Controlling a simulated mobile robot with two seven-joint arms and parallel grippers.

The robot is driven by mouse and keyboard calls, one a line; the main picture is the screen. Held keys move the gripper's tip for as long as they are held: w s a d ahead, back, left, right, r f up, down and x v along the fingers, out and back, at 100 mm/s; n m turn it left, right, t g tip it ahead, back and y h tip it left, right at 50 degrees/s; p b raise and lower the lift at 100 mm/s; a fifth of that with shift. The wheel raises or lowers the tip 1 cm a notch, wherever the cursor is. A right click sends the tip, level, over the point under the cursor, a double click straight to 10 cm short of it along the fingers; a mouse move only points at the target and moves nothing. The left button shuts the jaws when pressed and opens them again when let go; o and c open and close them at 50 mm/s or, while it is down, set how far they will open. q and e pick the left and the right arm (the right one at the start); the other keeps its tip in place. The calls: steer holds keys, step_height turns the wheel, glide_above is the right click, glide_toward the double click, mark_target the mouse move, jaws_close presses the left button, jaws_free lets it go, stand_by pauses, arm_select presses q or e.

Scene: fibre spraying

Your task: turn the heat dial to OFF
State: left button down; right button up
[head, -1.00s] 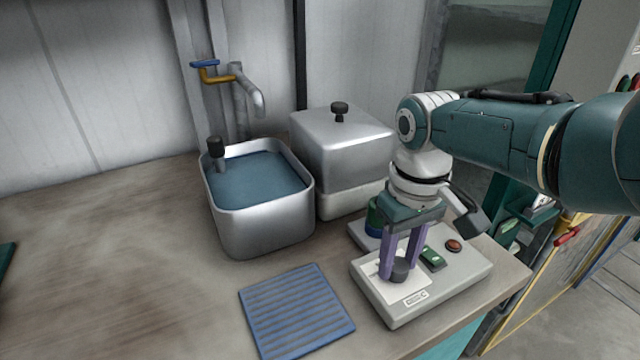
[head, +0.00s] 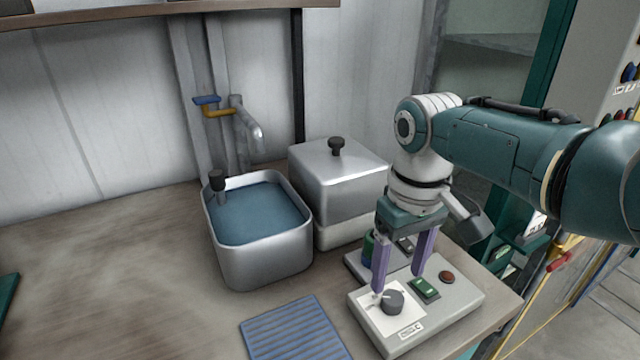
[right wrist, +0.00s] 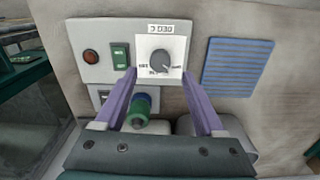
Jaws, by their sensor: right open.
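The heat dial (head: 392,301) is a dark grey round knob on a white plate of the light grey control box (head: 455,308). It also shows in the right wrist view (right wrist: 159,61), with small lettering around it too blurred to read surely. I cannot tell exactly which mark it points at. My right gripper (head: 399,280) is open, its purple fingers spread wide and pointing down. They are apart from the dial, which stands uncovered just in front of and below the tips. In the right wrist view the gripper (right wrist: 158,72) holds nothing. My left gripper is not in view.
A green rocker switch (head: 424,288) and red button (head: 447,277) sit beside the dial. A water-filled metal basin (head: 262,262), a lidded metal box (head: 340,185) and a blue ribbed mat (head: 293,330) are left.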

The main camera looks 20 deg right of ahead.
mark_target(394, 298)
step_height(394, 298, up, 4)
steer(key=shift+r+p, duration=0.25)
steer(key=shift+p, duration=0.3)
steer(key=shift+s, duration=0.1)
